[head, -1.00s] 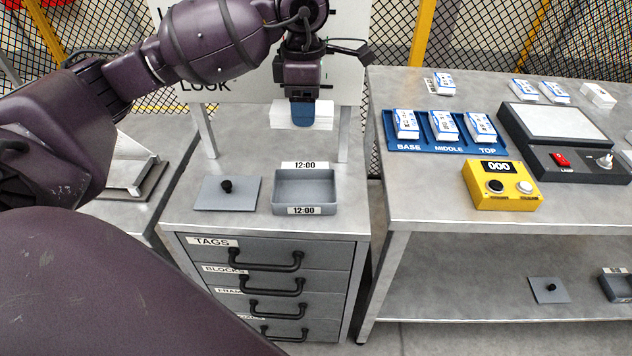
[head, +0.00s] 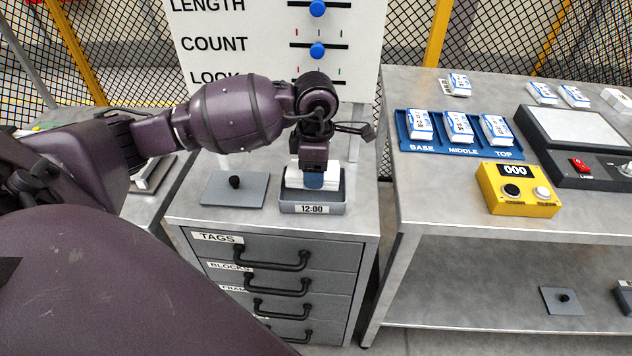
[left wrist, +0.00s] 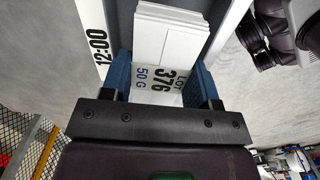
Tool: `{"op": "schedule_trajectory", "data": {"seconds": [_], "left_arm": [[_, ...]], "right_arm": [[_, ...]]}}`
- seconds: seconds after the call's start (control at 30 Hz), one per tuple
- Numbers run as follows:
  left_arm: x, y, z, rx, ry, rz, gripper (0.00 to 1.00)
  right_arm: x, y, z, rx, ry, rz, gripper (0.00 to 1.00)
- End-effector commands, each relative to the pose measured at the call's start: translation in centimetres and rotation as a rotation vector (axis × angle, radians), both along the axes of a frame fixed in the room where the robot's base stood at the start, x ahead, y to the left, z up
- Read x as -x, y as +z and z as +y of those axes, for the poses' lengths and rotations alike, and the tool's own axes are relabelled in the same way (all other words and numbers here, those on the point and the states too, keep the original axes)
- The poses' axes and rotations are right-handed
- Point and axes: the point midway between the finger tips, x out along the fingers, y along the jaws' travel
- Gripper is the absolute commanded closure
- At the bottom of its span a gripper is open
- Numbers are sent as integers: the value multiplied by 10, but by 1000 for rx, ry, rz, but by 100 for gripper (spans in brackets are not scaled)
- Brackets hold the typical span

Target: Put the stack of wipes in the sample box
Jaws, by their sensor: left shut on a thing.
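The stack of wipes (head: 298,181) is a white block between the blue fingertips of my left gripper (head: 318,179). In the left wrist view the stack (left wrist: 168,38) shows a printed "LOT 376 50 G" face between the fingers. The sample box (head: 312,209) is an open grey tray labelled 12:00 on top of the drawer cabinet. The stack is at the box opening, its lower part hidden behind the front wall; I cannot tell whether it touches the floor. My right gripper is not in view.
A grey lid (head: 234,192) with a black knob lies left of the box. The drawer cabinet (head: 275,275) stands below. A sign board (head: 270,60) stands behind.

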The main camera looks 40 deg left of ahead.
Motion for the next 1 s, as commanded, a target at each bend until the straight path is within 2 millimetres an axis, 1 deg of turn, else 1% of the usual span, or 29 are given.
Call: {"op": "schedule_trajectory", "data": {"seconds": [0.2,0.3,0.57,0.73,0.77,0.8,1.0], "left_arm": [[1,-29,0,2,1,7,70],[1,-39,0,1,1,4,70],[0,-40,0,1,0,1,70],[0,-44,0,0,0,2,70],[0,-43,0,0,0,1,41],[0,-43,0,0,0,1,34],[0,-43,0,0,0,1,34]], "right_arm": [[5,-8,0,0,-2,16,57],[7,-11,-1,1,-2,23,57],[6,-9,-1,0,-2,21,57],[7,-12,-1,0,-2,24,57],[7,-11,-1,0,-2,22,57],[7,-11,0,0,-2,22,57],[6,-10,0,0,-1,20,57]]}}
